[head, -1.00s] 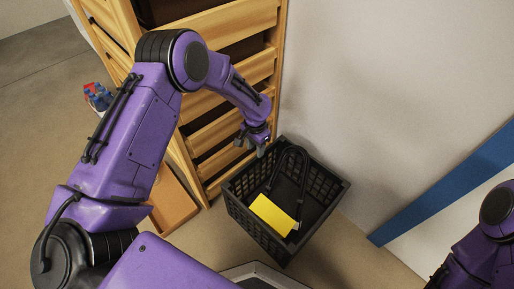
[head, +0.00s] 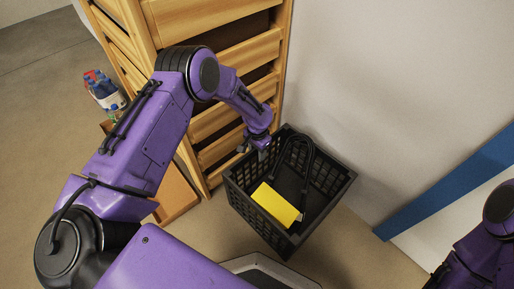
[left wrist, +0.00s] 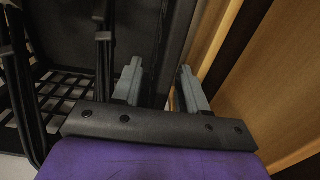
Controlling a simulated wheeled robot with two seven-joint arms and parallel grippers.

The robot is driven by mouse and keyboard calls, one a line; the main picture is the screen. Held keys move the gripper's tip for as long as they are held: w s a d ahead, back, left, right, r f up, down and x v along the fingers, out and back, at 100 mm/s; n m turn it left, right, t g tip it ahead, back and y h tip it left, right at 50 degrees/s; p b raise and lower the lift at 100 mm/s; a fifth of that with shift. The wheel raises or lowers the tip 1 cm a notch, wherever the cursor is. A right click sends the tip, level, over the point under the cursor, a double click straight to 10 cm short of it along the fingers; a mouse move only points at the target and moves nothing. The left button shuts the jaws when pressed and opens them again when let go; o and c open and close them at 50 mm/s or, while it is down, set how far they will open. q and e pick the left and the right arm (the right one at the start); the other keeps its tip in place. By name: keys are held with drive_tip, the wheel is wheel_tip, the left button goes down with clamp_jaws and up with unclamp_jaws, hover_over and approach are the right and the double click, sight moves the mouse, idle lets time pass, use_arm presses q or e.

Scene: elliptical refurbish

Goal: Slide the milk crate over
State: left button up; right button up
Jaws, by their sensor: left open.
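The black milk crate (head: 262,222) stands on the floor between the wooden shelf unit and the pale wall. It holds a yellow item (head: 274,204) and a black looped cable or handle (head: 290,150). My left gripper (head: 254,149) is at the crate's upper left rim, beside the shelf. In the left wrist view its two fingers (left wrist: 160,78) are apart, with the dark crate rim (left wrist: 177,40) running between them. I cannot tell whether they touch it. My right arm shows at the right edge, but its gripper is out of view.
The wooden shelf unit (head: 232,57) stands close on the crate's left. The wall (head: 390,70) with a blue stripe (head: 450,186) is close on the right. Bottles (head: 104,92) stand left of the shelf. Floor (head: 350,255) is clear to the crate's lower right.

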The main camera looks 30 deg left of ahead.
use_arm(q)
drive_tip(key=shift+f, duration=0.1)
clamp_jaws()
idle(1.5)
